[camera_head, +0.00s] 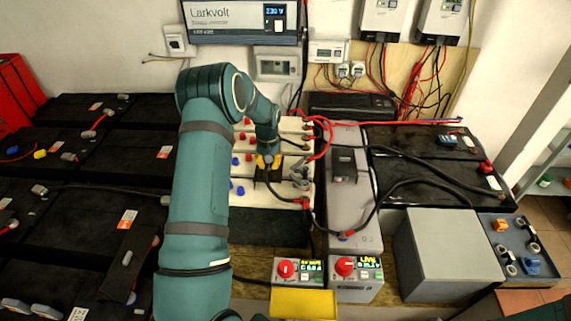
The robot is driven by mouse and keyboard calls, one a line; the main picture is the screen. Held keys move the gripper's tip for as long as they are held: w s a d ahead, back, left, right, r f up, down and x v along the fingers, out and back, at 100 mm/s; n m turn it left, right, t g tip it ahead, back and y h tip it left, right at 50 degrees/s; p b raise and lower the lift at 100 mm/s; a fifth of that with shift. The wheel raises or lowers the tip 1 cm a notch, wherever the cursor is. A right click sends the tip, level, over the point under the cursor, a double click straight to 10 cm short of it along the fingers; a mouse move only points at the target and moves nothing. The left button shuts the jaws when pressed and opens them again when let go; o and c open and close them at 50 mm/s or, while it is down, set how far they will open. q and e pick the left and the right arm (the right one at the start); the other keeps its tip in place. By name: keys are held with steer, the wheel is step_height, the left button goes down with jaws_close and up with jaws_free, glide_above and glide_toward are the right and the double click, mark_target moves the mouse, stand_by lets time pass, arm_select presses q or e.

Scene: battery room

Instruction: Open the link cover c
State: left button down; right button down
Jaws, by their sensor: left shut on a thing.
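My left arm reaches up from the bottom and bends over the pale battery block (245,215). My left gripper (268,163) points down at the middle of this block, small and partly hidden by its own wrist. It is shut on a small dark piece at the block's top, seemingly link cover c; no letter is readable. Yellow shows beside the fingers. How far the cover is open cannot be told. Another grey fitting (300,175) sits just right of the gripper. My right gripper is not in view.
Red and black cables cross right of the gripper to a grey battery (352,215). Two boxes with red knobs (297,270) stand in front, near a yellow box (303,304). A grey box (447,257) and a blue tray (510,228) stand right. Dark batteries (70,215) fill the left.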

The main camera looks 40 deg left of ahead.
arm_select(q)
steer(key=shift+s+a+f, duration=0.1)
steer(key=shift+s+a, duration=0.1)
steer(key=shift+a, duration=0.05)
steer(key=c, duration=1)
jaws_free()
steer(key=shift+c, duration=0.2)
step_height(320, 180, up, 12)
